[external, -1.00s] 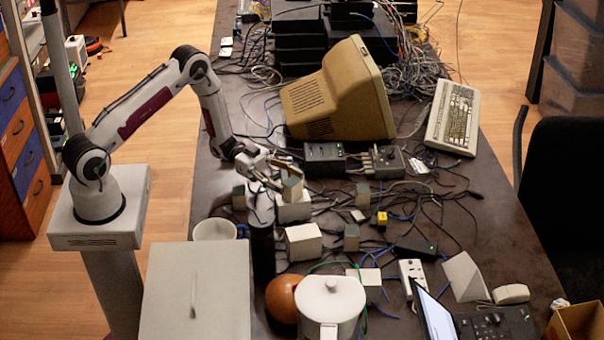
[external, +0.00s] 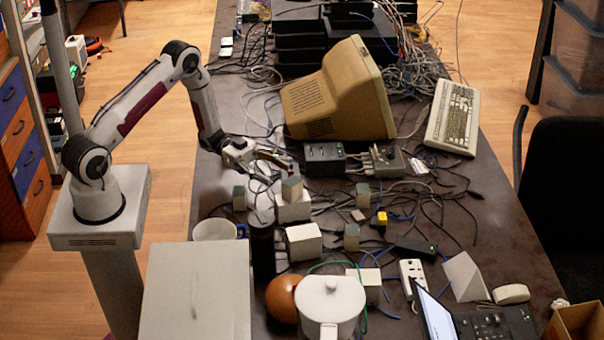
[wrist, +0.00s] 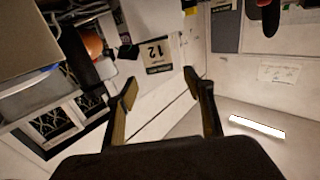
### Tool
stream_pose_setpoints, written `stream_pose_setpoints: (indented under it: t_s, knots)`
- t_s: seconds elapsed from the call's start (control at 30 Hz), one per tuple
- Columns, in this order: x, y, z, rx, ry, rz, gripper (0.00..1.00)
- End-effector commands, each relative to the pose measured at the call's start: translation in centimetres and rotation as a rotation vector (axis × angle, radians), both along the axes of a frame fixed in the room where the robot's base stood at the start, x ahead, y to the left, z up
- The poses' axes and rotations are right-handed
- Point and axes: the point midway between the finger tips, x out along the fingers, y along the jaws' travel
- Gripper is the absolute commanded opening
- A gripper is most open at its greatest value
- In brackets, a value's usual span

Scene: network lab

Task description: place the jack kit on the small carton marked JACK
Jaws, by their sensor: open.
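A small grey-green block (external: 291,189), which looks like the jack kit, sits on top of a small white carton (external: 293,209) near the middle of the table. No marking on this carton can be read, so I cannot tell if it is the JACK one. My gripper (external: 279,169) is just above and left of the block, open. In the wrist view my gripper (wrist: 160,88) has its fingers apart with nothing held between them.
Similar grey-green blocks stand left (external: 239,198) and right (external: 351,237). Another white carton (external: 303,242) is in front, near a dark bottle (external: 262,250). Cables cover much of the table.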

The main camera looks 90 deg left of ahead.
Motion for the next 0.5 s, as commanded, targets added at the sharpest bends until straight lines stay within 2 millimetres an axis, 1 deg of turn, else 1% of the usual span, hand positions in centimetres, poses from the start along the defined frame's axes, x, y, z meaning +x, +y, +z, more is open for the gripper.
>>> stream_pose_setpoints:
  t_s: [0.03, 0.2, 0.5]
  knots:
    - [-0.5, 0.6, 0.0, 0.000, 0.000, 0.003, 0.52]
    - [-2.1, 2.2, 0.0, 0.000, 0.000, 0.003, 0.52]
    - [-4.2, 4.2, 0.0, 0.000, 0.000, 0.001, 0.52]
